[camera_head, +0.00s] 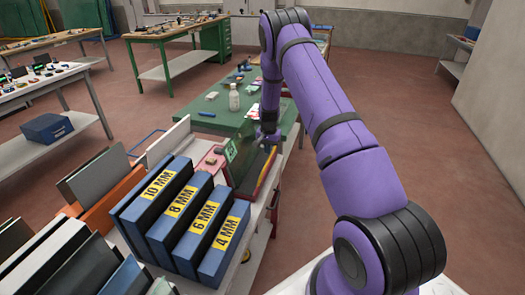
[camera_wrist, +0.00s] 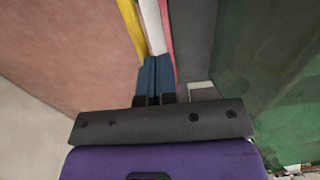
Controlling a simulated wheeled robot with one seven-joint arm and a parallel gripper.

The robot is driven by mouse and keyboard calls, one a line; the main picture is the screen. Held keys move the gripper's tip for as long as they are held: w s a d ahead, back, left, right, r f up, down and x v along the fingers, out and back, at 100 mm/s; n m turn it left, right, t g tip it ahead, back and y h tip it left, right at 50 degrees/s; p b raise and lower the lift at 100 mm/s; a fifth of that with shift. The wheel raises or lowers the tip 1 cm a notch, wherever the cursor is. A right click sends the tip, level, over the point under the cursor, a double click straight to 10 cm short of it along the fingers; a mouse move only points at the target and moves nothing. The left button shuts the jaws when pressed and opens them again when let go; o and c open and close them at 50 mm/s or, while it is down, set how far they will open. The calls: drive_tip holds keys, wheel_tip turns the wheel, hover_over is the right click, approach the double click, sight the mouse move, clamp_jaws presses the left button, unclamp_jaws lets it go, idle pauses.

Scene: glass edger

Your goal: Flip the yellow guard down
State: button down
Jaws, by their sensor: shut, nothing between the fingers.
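The yellow guard (camera_wrist: 132,26) shows in the wrist view as a narrow yellow strip at the top, just left of a white strip and a pink-red strip. In the head view a thin yellow edge (camera_head: 264,174) runs along the dark and red glass edger (camera_head: 250,176) at the table's near end. My gripper (camera_wrist: 155,62) is shut and empty, its blue fingertips together. In the wrist view the tips lie at the lower ends of the strips; I cannot tell whether they touch. In the head view my gripper (camera_head: 268,138) is small and dark above the edger's far end.
Blue binder-like boxes (camera_head: 190,222) marked 4 to 10 MM stand left of the edger, near my side. A green tabletop (camera_head: 222,105) with a white bottle (camera_head: 234,97) and small items lies beyond. Open reddish floor (camera_head: 400,92) lies right of my arm.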

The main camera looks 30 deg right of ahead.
drive_tip(key=s+d+f+t+y, duration=0.6)
drive_tip(key=s+f+t, duration=0.2)
drive_tip(key=f, duration=0.1)
drive_tip(key=shift+y, duration=0.3)
idle(2.2)
drive_tip(key=shift+d, duration=0.1)
drive_tip(key=shift+d, duration=0.1)
idle(0.4)
